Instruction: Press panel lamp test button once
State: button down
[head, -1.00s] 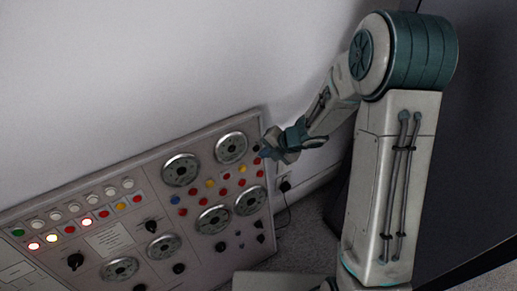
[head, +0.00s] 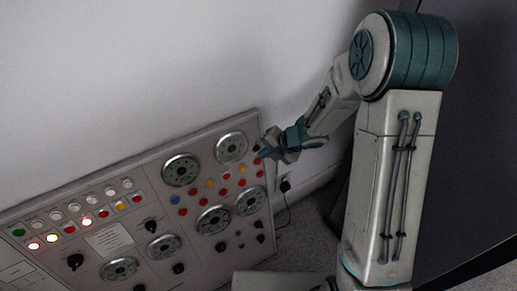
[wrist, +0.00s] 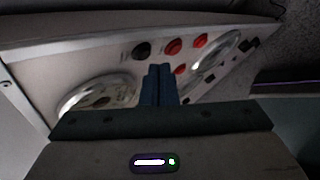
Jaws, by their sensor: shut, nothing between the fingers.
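The grey panel (head: 110,170) leans by the wall, with many buttons, dials and lamps in the head view. My gripper (head: 264,152) is at its upper right edge, with its fingers shut and nothing between them. In the wrist view my gripper's blue fingertips (wrist: 159,69) point at the panel face, just below a black round button (wrist: 142,49) and a red button (wrist: 173,46). I cannot tell whether the fingertips touch the panel. No label is readable, so I cannot tell which button is the lamp test.
Round dials (head: 180,170) stand out from the panel near my gripper; one large dial (wrist: 97,98) is left of the fingers in the wrist view. A socket with a cable (head: 285,186) is on the wall right of the panel. The wall above is bare.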

jog(key=shift+w+a+f, duration=0.1)
jog(key=shift+w+a, duration=0.1)
jog(key=shift+w, duration=0.05)
jog(key=shift+w+a+p, duration=0.25)
jog(key=shift+w+p, duration=0.05)
dwell(0.9)
jog(key=shift+d, duration=0.1)
jog(key=shift+s+d, duration=0.4)
jog(key=shift+s, duration=0.2)
jog(key=shift+s+d+r, duration=0.2)
jog(key=shift+s+d, duration=0.25)
jog(key=shift+s, duration=0.25)
jog(key=shift+s+d+r, duration=0.2)
jog(key=shift+s+d, duration=0.25)
jog(key=shift+s, duration=0.2)
jog(key=shift+s+d+r, duration=0.2)
jog(key=shift+s+d, duration=0.25)
jog(key=shift+s, duration=0.25)
